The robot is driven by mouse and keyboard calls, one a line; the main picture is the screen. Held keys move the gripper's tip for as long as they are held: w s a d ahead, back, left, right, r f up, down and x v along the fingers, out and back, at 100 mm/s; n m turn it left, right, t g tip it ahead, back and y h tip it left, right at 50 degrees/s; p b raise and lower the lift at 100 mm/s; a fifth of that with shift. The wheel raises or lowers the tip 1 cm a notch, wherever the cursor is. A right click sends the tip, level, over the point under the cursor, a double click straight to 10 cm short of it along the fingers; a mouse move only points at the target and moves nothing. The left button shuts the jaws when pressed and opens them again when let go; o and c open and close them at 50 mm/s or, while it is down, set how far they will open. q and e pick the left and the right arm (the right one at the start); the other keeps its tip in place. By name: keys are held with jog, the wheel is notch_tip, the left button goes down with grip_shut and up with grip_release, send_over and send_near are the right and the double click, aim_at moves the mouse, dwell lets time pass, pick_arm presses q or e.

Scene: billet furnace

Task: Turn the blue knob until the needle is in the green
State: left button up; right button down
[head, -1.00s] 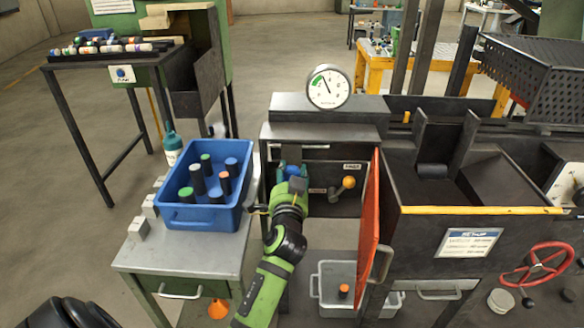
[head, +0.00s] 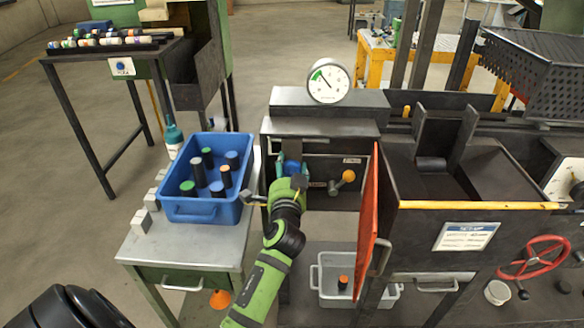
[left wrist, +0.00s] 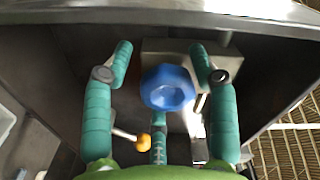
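The blue knob (left wrist: 167,88) faces me in the left wrist view, on a grey block on the dark panel. My left gripper (left wrist: 161,68) has its teal fingers spread to either side of it, with a third finger below. A gap shows between the left finger and the knob; the right finger is closer, and contact is unclear. In the head view, my left gripper (head: 291,170) is at the panel and mostly hides the knob. The round white gauge (head: 328,81) stands above the panel. Its needle points up-left, close to the green band's right edge. My right gripper is not in view.
A yellow ball-ended lever (head: 348,176) sticks out right of the knob. An open orange door (head: 369,225) stands further right. A blue bin (head: 205,210) with several cylinders sits on the left table. A grey tray (head: 330,290) is below.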

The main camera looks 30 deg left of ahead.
pick_arm(q)
jog(key=shift+a, duration=0.15)
jog(key=shift+r, duration=0.1)
jog(key=shift+d, duration=0.2)
jog(key=v, duration=0.7)
jog(key=shift+s, duration=0.25)
